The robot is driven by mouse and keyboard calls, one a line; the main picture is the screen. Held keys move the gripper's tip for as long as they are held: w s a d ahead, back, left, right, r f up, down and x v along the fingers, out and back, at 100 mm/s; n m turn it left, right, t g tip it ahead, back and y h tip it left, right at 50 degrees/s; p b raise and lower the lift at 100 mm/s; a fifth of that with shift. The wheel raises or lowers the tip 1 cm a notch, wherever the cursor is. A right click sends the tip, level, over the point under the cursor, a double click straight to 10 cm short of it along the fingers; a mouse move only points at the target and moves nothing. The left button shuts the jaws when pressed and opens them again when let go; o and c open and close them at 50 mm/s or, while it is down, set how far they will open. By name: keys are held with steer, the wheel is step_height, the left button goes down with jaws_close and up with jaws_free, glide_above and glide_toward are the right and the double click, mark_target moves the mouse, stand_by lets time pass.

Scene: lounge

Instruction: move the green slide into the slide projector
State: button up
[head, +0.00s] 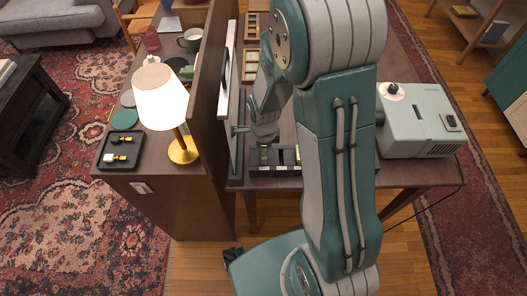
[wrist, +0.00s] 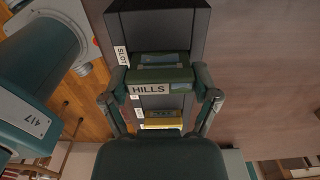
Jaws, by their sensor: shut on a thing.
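A green slide labelled HILLS (wrist: 176,75) is between the two fingertips of my gripper (wrist: 161,84) in the wrist view. My gripper is shut on it, at a dark slide tray (wrist: 190,25). I cannot tell whether the slide still sits in a slot or is just clear of it. In the head view my gripper (head: 264,142) is at the tray (head: 268,172), and my arm hides part of both. The pale grey-green slide projector (head: 415,125) stands on the table's right side.
A yellow slide (wrist: 162,126) sits farther along the tray. A brown upright partition (head: 208,90) stands just left of my gripper. A cable hangs from the projector's side.

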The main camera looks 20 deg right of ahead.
steer(key=shift+r, duration=2.7)
